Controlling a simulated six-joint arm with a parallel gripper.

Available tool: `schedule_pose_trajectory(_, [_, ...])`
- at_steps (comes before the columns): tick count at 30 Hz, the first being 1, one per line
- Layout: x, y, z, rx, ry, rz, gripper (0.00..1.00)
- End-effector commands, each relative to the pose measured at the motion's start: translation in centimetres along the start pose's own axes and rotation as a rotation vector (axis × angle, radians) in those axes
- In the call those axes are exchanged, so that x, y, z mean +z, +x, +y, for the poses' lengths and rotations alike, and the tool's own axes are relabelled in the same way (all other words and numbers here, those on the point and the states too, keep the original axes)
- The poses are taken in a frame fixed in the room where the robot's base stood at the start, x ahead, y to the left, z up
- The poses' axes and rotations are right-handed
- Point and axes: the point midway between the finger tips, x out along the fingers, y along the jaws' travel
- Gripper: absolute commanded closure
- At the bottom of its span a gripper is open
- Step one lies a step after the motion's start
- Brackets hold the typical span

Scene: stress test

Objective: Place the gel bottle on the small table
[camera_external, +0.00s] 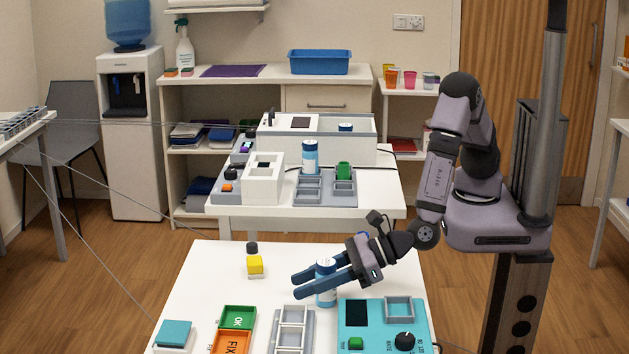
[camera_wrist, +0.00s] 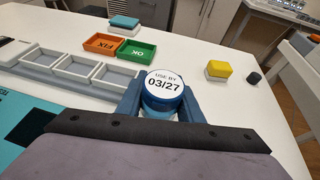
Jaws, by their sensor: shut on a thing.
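My gripper (camera_external: 300,286) is shut on a white bottle with blue bands (camera_external: 326,293) above the front white table (camera_external: 208,285). The bottle is upright between the blue fingers. I cannot tell whether its base touches the tabletop. In the wrist view my gripper (camera_wrist: 160,104) has a finger on each side of the bottle's round white lid (camera_wrist: 165,85), which reads "USE BY 03/27". A similar blue and white bottle (camera_external: 310,156) stands on the middle table (camera_external: 385,196) behind. I cannot tell from the labels which is the gel bottle.
A grey divided tray (camera_external: 277,330), a teal device (camera_external: 375,338), and green (camera_external: 238,317) and orange (camera_external: 230,342) bins lie near the held bottle. A yellow block (camera_external: 255,265) and a dark cylinder (camera_external: 252,247) stand at the back. The front table's left side has free room.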

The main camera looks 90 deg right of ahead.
Motion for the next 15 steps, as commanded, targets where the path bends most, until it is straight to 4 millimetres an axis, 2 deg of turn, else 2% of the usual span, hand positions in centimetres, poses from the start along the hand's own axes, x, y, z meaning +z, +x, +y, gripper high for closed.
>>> schedule_pose_trajectory(7, [2.2, -0.9, 0.0, 0.001, 0.004, -0.003, 0.95])
schedule_pose_trajectory(15, [6.4, -2.6, 0.0, 0.001, 0.004, -0.004, 0.95])
